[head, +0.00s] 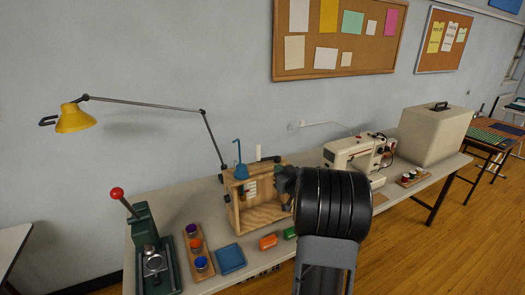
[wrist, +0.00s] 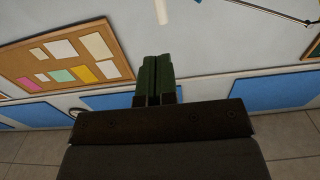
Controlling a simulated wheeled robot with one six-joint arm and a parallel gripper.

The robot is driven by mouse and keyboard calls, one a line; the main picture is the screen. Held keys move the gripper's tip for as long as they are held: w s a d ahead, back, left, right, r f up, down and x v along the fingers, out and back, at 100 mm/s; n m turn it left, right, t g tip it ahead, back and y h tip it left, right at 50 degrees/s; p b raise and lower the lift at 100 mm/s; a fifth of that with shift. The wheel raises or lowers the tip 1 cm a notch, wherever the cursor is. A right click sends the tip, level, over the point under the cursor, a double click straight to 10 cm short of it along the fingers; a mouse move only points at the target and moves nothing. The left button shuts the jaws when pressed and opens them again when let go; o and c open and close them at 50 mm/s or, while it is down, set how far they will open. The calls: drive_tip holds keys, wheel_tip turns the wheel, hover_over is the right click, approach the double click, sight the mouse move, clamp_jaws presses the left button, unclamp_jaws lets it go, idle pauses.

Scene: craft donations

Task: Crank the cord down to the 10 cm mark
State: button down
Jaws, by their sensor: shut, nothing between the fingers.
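A wooden frame (head: 262,217) stands on the table, with a pale marked card (head: 251,189) inside that looks like a scale. Its marks are too small to read, and I cannot make out the cord. A blue piece with a thin bent stem (head: 239,170) is at the frame's top left. A white upright peg (head: 258,152) shows at its top. My gripper (head: 280,171) is at the frame's right side, partly hidden by my arm; contact cannot be told. In the wrist view my gripper's green fingers (wrist: 157,61) are together and empty, with a pale rod (wrist: 161,12) beyond them.
A green press (head: 147,240) with a red-knobbed lever and a yellow lamp (head: 75,118) are left. A blue tray (head: 230,258) and an orange block (head: 268,241) lie in front. A sewing machine (head: 350,153) and a beige case (head: 435,133) stand right.

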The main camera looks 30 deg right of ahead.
sight(259, 152)
drive_tip(key=w+p, duration=0.1)
drive_tip(key=w, duration=0.3)
drive_tip(key=w+d+p, duration=0.1)
drive_tip(key=w, duration=0.4)
drive_tip(key=w+p, duration=0.2)
drive_tip(key=w, duration=0.2)
drive_tip(key=shift+w+d, duration=0.2)
drive_tip(key=shift+d, duration=0.15)
